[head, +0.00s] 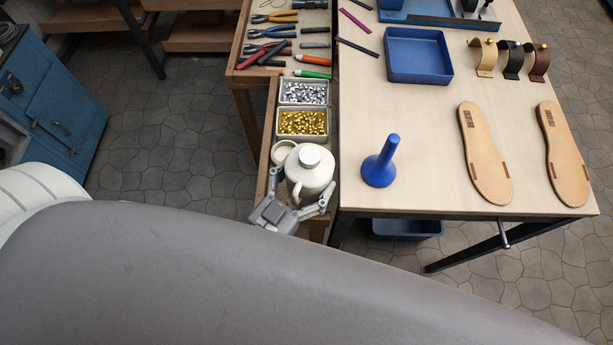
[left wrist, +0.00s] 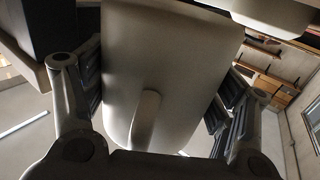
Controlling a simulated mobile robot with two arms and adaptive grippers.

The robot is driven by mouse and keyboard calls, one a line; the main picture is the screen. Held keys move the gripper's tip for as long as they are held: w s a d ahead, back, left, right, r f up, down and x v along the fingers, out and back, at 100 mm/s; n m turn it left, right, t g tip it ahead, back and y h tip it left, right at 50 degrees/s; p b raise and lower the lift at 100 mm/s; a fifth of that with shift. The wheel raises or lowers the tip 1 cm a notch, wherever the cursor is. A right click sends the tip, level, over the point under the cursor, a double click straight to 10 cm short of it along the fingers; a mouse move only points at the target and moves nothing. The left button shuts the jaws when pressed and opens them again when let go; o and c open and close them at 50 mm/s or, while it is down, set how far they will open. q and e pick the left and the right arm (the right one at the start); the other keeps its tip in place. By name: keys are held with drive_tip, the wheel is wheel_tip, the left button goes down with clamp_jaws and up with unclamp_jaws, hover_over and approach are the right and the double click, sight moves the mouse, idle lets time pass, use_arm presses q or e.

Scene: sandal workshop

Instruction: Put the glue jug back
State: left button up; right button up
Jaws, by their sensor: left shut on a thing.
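The glue jug (head: 311,170) is white with a round lid and stands out at the near end of the narrow tool bench in the head view. My left gripper (head: 299,205) is shut on the jug, with a finger on each side of its body. In the left wrist view the jug (left wrist: 158,70) fills the middle between the fingers, with its handle toward the camera. The jug looks about upright. Whether its base touches anything is hidden. My right gripper is not in view.
The tool bench holds a small white cup (head: 284,151), a tray of gold rivets (head: 302,123), a tray of silver rivets (head: 303,93) and several pliers. The worktable (head: 420,140) at right carries a blue stand (head: 381,165), a blue tray (head: 418,57) and two sandal soles (head: 485,155).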

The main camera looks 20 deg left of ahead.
use_arm(q)
drive_tip(key=shift+f, duration=0.65)
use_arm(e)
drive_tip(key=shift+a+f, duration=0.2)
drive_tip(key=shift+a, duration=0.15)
use_arm(q)
drive_tip(key=shift+f, duration=0.1)
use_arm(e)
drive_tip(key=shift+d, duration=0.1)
use_arm(q)
drive_tip(key=o, duration=1.9)
drive_tip(key=shift+o, duration=0.2)
